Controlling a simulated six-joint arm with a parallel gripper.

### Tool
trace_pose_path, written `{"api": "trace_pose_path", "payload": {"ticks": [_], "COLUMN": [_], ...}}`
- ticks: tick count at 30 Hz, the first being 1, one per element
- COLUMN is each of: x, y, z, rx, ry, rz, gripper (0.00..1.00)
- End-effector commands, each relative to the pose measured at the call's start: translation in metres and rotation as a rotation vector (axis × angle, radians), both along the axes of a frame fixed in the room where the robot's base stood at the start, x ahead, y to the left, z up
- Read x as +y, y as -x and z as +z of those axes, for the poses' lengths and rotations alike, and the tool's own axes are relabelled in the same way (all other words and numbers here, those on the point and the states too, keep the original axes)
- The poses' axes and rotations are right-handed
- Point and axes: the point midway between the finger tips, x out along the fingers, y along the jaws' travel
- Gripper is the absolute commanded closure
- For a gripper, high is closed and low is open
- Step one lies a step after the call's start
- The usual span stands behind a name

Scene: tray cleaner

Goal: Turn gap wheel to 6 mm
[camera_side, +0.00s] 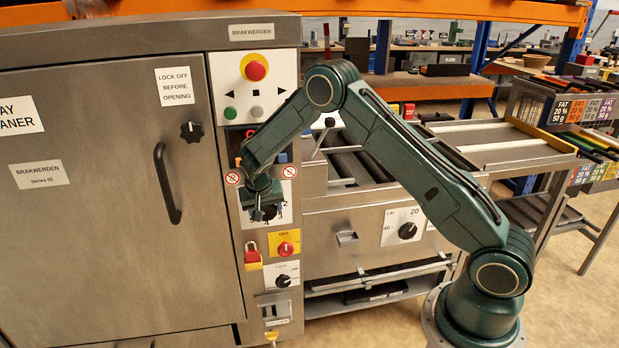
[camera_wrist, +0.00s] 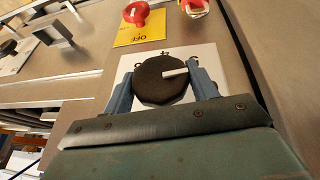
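The gap wheel (camera_wrist: 155,82) is a black faceted knob with a white pointer line, on a white plate (camera_wrist: 205,56) with printed numbers, partly hidden. In the wrist view its pointer aims right and slightly up. A 4 shows above the wheel; I cannot read the other numbers clearly. My gripper (camera_wrist: 162,76) has its two blue fingers against the wheel's left and right sides, with no clear gap showing.
Above are a red stop button (camera_side: 256,70) and a black door knob (camera_side: 191,131). The door handle (camera_side: 167,183) sticks out at left.

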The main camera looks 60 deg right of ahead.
Motion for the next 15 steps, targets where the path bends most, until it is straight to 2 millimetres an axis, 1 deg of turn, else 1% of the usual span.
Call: {"api": "trace_pose_path", "payload": {"ticks": [7,15], "x": [-0.0011,-0.0020], "y": [0.0004,0.0010], "z": [0.0004,0.0003], "rx": [-0.015,-0.088], "ry": [-0.015,-0.087], "rz": [-0.001,-0.001], "gripper": [0.65,0.65]}}
